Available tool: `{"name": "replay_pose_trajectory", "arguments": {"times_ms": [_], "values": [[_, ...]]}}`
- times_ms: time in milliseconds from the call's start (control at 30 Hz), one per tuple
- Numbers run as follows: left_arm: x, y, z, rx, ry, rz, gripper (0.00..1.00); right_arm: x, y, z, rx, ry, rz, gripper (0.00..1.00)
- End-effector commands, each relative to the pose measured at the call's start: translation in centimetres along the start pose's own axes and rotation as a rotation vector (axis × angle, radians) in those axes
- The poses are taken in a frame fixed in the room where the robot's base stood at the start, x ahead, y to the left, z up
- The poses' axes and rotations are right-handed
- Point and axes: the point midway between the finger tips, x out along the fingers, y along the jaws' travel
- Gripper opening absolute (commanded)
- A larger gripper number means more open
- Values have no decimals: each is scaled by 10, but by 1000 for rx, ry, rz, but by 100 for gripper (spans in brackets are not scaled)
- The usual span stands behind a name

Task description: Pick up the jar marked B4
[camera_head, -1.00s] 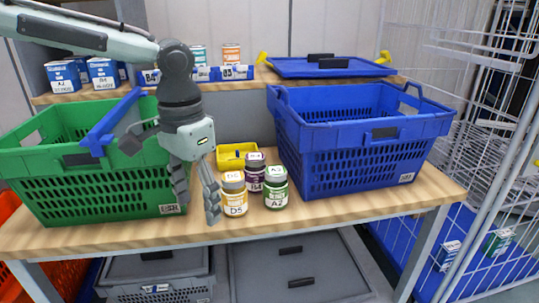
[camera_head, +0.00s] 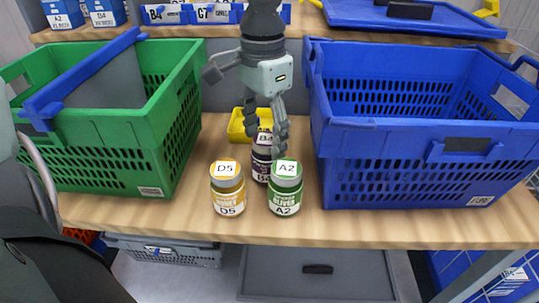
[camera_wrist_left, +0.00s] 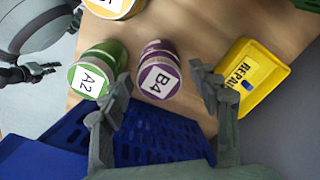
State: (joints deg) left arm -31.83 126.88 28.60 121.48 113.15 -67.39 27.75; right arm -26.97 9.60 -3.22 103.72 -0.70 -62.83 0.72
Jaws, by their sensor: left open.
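The jar marked B4 (camera_head: 261,172) is purple with a white lid label. It stands upright on the wooden shelf, behind and between the yellow D5 jar (camera_head: 228,190) and the green A2 jar (camera_head: 285,190), which partly hide it. My left gripper (camera_head: 266,138) points down over the B4 jar, with its fingers open. In the left wrist view the B4 jar (camera_wrist_left: 158,72) shows between the two open fingertips of the left gripper (camera_wrist_left: 161,88), with its lid toward the camera. The A2 jar (camera_wrist_left: 98,68) is just outside one finger.
A yellow bin (camera_head: 238,128) stands close behind the jars; it is outside the other finger in the wrist view (camera_wrist_left: 252,75). A green crate (camera_head: 110,165) stands left and a blue crate (camera_head: 420,180) right. Bare shelf lies between the green crate and D5.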

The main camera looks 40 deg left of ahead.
Motion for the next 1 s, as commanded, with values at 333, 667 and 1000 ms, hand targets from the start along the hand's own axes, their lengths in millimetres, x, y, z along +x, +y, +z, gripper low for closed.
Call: {"name": "replay_pose_trajectory", "arguments": {"times_ms": [333, 667, 1000], "values": [[47, 2, -2, 2, -3, 0, 61, -10, 1, -6, 0, 10, 4, 34], [50, 2, -2, 1, -1, -1, 55, -13, 2, -7, 0, 11, 6, 34], [50, 2, -2, 1, 0, -1, 13, -11, 3, -6, -1, 8, 8, 34]]}}
